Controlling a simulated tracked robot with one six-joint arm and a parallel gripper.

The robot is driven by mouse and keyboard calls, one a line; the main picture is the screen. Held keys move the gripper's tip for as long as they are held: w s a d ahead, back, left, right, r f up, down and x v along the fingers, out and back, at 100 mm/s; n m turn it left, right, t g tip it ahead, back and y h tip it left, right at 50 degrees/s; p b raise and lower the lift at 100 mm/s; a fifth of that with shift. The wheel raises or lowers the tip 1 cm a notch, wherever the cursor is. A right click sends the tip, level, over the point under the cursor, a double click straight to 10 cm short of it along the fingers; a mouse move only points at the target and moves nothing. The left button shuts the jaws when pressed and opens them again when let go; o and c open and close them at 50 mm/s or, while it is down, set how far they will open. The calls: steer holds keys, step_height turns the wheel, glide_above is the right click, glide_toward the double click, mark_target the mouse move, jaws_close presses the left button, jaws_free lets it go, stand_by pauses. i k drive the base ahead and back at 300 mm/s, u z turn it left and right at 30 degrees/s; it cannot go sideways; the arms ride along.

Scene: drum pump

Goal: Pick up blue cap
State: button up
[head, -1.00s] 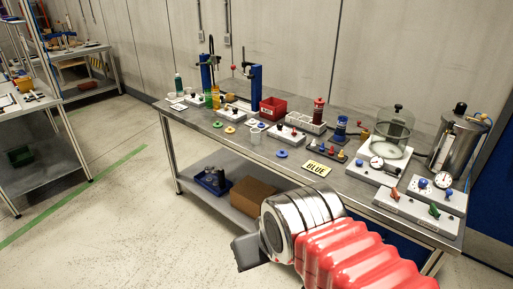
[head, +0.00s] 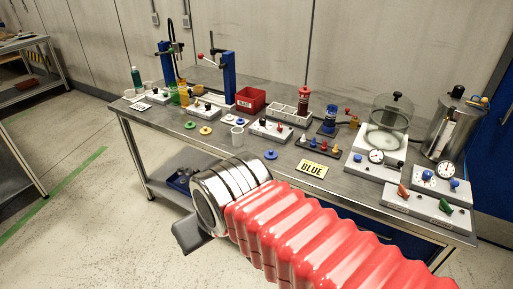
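A flat blue cap (head: 270,154) lies on the steel workbench (head: 345,182) near its front edge, just behind my silver wrist and red arm sleeve. A second small blue disc (head: 240,122) lies further back, behind a pale cup. Green (head: 190,125) and yellow (head: 205,130) discs lie to the left. A yellow sign reading BLUE (head: 312,168) lies right of the nearer blue cap. My gripper (head: 190,234) shows only as a dark grey part below the silver wrist, in front of the bench. Its fingers cannot be made out.
A pale cup (head: 237,135) stands behind the blue cap. Boards with colored knobs, a red bin (head: 251,100), a glass bell jar (head: 388,125) and a metal tank (head: 455,125) crowd the bench. Blue posts (head: 228,78) rise at the back. Floor is clear at left.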

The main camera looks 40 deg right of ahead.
mark_target(271, 155)
steer(key=z, duration=0.25)
steer(key=i, duration=1.2)
steer(key=z, duration=0.35)
